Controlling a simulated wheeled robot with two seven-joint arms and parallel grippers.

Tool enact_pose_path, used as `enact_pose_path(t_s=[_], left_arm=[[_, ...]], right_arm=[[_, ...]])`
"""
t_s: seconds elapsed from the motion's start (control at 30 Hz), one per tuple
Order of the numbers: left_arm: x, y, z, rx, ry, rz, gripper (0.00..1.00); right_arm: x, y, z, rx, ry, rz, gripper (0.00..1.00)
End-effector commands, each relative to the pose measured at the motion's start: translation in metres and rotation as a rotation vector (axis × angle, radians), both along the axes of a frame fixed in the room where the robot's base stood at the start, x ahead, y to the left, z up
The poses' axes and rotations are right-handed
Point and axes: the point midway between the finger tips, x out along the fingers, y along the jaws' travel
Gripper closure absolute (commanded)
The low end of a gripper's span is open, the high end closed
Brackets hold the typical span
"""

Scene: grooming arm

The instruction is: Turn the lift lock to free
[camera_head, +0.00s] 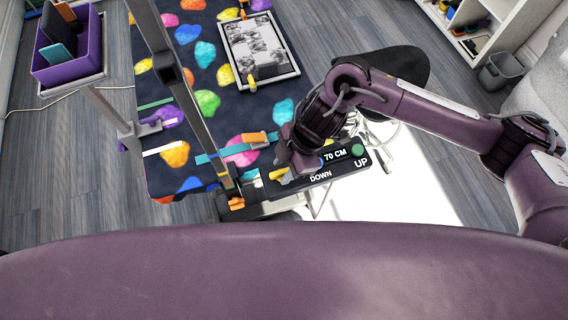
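A black control panel (320,177) with the words "70 CM", "DOWN" and "UP" is at the front edge of the grooming table. A green round button (357,151) is near "UP". A yellow lever-like piece (278,174), which looks like the lift lock, is at the panel's left end. My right gripper (285,162) points down right beside the yellow piece, over the panel's left part. I cannot tell whether it touches it, or whether its fingers are open. The lock's marking is not readable. My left gripper is out of view.
The table top (175,65) has a dark mat with coloured blobs. A framed picture board (259,50) lies on it. A metal post (185,95) rises at the left. A purple bin (75,55) is at the far left, and a grey bin (500,70) at the right.

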Motion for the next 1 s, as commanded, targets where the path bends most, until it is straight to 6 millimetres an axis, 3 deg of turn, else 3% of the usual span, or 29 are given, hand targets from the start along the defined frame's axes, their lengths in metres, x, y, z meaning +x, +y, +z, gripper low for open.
enact_pose_path(t_s=[0.3,0.6,1.0], left_arm=[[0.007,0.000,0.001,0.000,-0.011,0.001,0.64],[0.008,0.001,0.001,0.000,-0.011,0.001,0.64],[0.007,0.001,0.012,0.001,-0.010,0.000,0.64]], right_arm=[[0.000,0.001,-0.003,0.001,-0.002,0.001,0.65],[0.000,0.001,-0.003,0.000,-0.001,0.001,1.00],[-0.001,0.001,0.000,0.001,0.000,-0.060,1.00]])
